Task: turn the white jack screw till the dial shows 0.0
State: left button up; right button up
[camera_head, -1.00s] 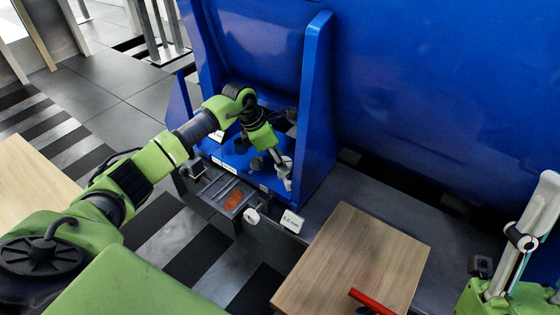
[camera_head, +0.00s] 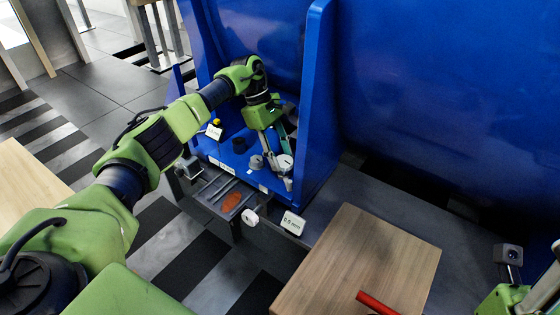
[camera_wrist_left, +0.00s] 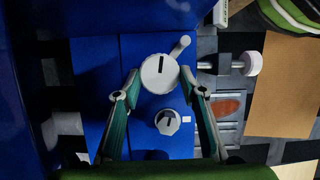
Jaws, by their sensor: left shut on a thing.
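The white jack screw (camera_wrist_left: 160,73) is a round head with a dark slot and a short side lever in the left wrist view. In the head view it (camera_head: 285,162) stands on the blue floor between the blue walls. My left gripper (camera_wrist_left: 160,76) is shut on it, one finger on each side of the head. The left gripper (camera_head: 276,160) points down in the head view. A white readout plate (camera_head: 292,222) in mm stands at the frame's front; its digits are too small to be sure. One finger of my right gripper (camera_head: 540,292) shows, cut off by the edge.
A grey knob (camera_wrist_left: 168,122) stands close to the screw. A white knob on a shaft (camera_head: 250,217) sticks out at the front. A second plate (camera_head: 214,131) stands further back. The tall blue wall (camera_head: 312,100) rises close right of the gripper. A wooden board (camera_head: 360,260) lies in front.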

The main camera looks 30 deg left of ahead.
pick_arm(q)
jog(key=shift+f+m+g+b, duration=0.2)
jog(key=shift+m+g+b, duration=0.3)
jog(key=shift+m, duration=0.3)
jog(key=o, duration=1.1)
jog(key=shift+w, duration=0.1)
jog(key=shift+r, duration=0.15)
